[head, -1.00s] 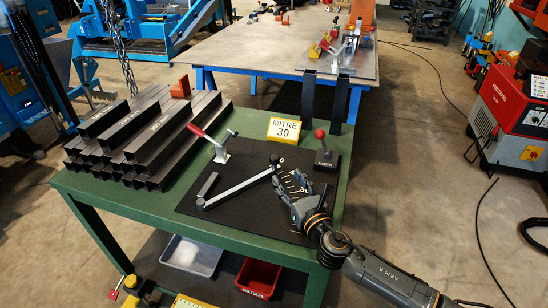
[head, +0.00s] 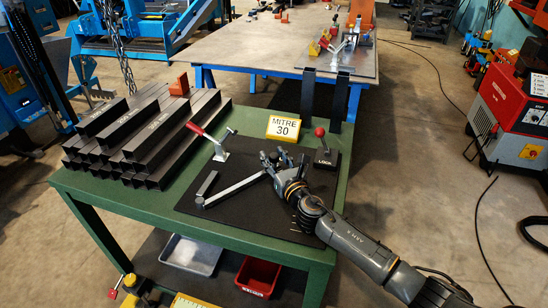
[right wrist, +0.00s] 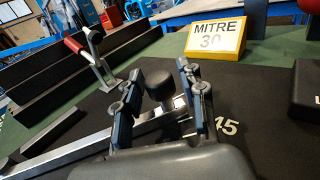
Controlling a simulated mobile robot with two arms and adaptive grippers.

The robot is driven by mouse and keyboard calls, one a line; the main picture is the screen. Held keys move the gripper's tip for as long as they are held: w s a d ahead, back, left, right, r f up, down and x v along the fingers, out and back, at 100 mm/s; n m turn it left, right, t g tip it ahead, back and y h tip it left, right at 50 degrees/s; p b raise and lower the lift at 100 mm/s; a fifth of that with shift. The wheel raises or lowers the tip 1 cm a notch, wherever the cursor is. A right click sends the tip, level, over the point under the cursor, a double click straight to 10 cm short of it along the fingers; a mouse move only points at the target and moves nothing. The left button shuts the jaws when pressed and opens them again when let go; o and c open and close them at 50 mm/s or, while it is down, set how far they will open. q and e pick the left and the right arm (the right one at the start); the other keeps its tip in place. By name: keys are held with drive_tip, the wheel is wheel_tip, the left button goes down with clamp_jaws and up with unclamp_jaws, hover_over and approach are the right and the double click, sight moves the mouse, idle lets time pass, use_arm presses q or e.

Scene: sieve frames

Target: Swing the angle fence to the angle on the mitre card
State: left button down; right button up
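The mitre card (head: 283,127) reads "MITRE 30"; it also shows in the right wrist view (right wrist: 215,37). The angle fence (head: 235,189) is a grey steel bar lying slanted on the black mat; it also shows in the right wrist view (right wrist: 70,152). A black knob (right wrist: 160,85) stands at its far part. My right gripper (head: 274,156) is over this end of the fence and hides much of the scale. Its fingers (right wrist: 157,95) are apart, with the knob between them and a visible gap. A scale mark "45" (right wrist: 228,128) shows beside the right finger. My left gripper is out of view.
A red-knobbed lever on a block marked LOCK (head: 325,158) stands right of my right gripper. A red-handled clamp (head: 220,150) stands behind the fence. Dark square tubes (head: 150,130) are stacked at left. The mat's front is clear.

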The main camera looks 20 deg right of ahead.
clamp_jaws()
drive_tip(key=s+m+h+p, duration=0.1)
drive_tip(key=s+h, duration=0.1)
drive_tip(key=s, duration=0.1)
drive_tip(key=s+m+h+p, duration=0.2)
drive_tip(key=s, duration=0.1)
drive_tip(key=s+d+m+h+p, duration=0.1)
drive_tip(key=s+h, duration=0.2)
drive_tip(key=shift+s+m+g, duration=0.25)
drive_tip(key=shift+m+g, duration=0.05)
drive_tip(key=shift+g, duration=0.1)
drive_tip(key=shift+s+h+p, duration=0.3)
drive_tip(key=shift+s, duration=0.05)
drive_tip(key=shift+o, duration=2.1)
unclamp_jaws()
drive_tip(key=v, duration=1.2)
drive_tip(key=shift+a+r, duration=0.1)
